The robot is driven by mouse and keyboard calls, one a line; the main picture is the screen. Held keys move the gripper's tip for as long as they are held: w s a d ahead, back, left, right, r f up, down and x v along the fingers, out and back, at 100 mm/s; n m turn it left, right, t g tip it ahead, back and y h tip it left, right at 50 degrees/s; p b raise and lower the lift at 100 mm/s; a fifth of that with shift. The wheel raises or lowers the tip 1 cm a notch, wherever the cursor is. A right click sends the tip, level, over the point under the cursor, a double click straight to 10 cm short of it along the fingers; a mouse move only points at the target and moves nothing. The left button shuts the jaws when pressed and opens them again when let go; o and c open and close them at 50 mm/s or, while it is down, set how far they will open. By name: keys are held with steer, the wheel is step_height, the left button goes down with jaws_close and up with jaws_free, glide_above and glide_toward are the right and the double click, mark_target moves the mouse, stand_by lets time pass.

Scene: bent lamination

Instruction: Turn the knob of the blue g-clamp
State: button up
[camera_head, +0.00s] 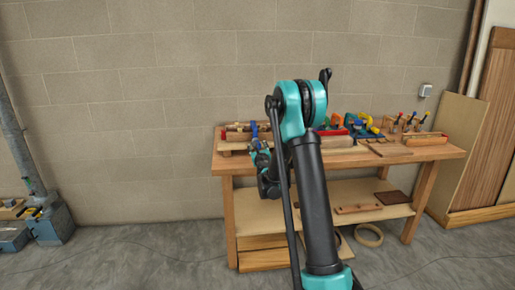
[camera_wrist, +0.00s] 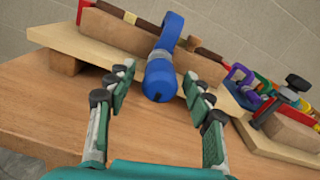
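The blue g-clamp (camera_wrist: 171,32) is mounted on a pale board (camera_wrist: 75,37) in the wrist view, its blue knob (camera_wrist: 159,78) pointing toward me. It also shows small in the head view (camera_head: 254,130), at the left end of the workbench. My gripper (camera_wrist: 154,95) is open, with one green-padded finger on each side of the knob. The fingertips appear apart from the knob, and nothing is held. In the head view my arm hides part of the bench, and my gripper (camera_head: 262,156) is too small there to show its finger opening.
The wooden workbench (camera_head: 228,162) stands against a block wall. Right of the knob lie a purple clamp (camera_wrist: 240,78), a green clamp and a red block with a dark-handled clamp (camera_wrist: 291,88). Several more clamps stand at the bench's right. Bare bench top lies below the board.

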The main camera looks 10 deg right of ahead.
steer(key=c, duration=1.1)
steer(key=shift+o, duration=0.2)
